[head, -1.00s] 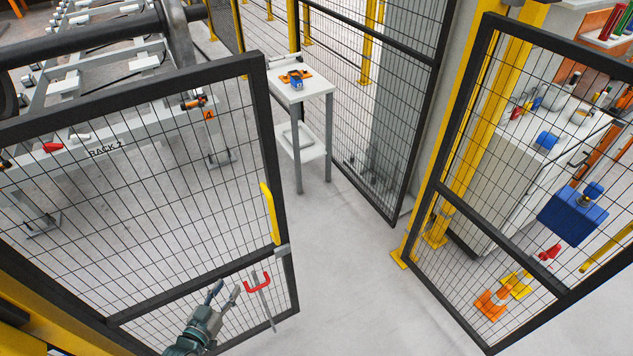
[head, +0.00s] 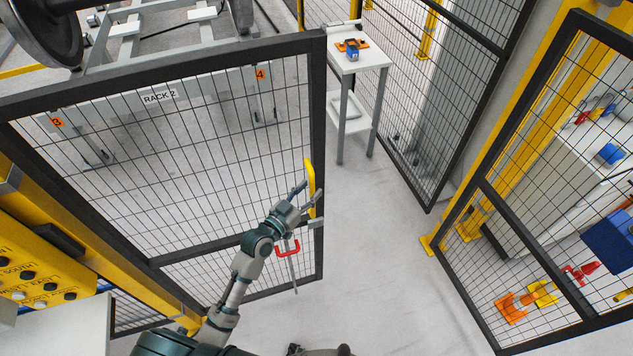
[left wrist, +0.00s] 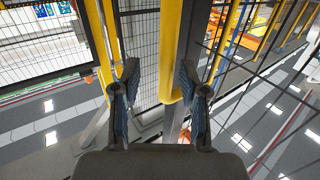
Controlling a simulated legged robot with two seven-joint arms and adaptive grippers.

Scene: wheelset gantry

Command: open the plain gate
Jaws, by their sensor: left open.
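The plain gate (head: 225,133) is a dark-framed mesh leaf at the left of the head view, standing at an angle with an open gap to its right. Its upright yellow handle (head: 309,180) is near its free edge, above a red U-shaped piece (head: 288,247). My left gripper (head: 308,193) is open at the handle's lower part. In the left wrist view the yellow handle (left wrist: 171,50) stands between the two spread fingers (left wrist: 158,90), nearer the right one. Contact cannot be told. My right gripper is not in view.
A second mesh panel (head: 535,190) stands at the right, with a blue box (head: 612,240) at it. A small white table (head: 357,62) stands beyond the gap. A yellow button panel (head: 40,270) is at the lower left. The floor (head: 375,250) between the panels is clear.

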